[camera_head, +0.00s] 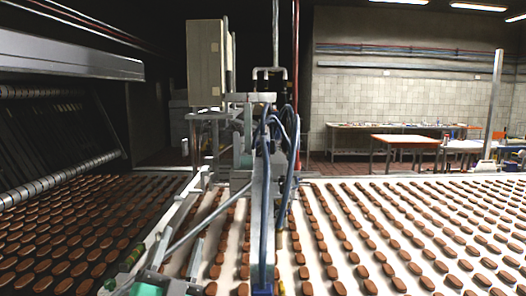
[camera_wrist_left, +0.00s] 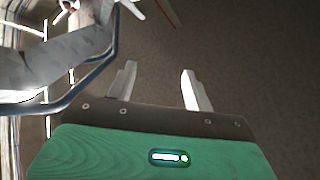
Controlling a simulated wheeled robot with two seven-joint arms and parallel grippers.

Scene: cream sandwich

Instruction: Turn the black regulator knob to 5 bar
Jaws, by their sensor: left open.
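I cannot make out the black regulator knob in either view. The machine (camera_head: 261,190) with blue hoses stands in the middle of the head view, over the conveyor. My left gripper (camera_head: 178,247) is at the bottom left of the head view, in front of and left of that machine; its green body shows at the bottom edge. In the left wrist view the left gripper (camera_wrist_left: 158,70) has its two pale fingers apart with nothing between them, over dark brown floor. My right gripper is not in view.
Biscuits in rows cover the conveyor (camera_head: 330,240) on both sides. A beige cabinet (camera_head: 205,63) stands behind the machine, and an orange table (camera_head: 405,139) at the back right. In the left wrist view, a grey metal part (camera_wrist_left: 45,68) and a dark blue hose (camera_wrist_left: 92,78) lie left of the fingers.

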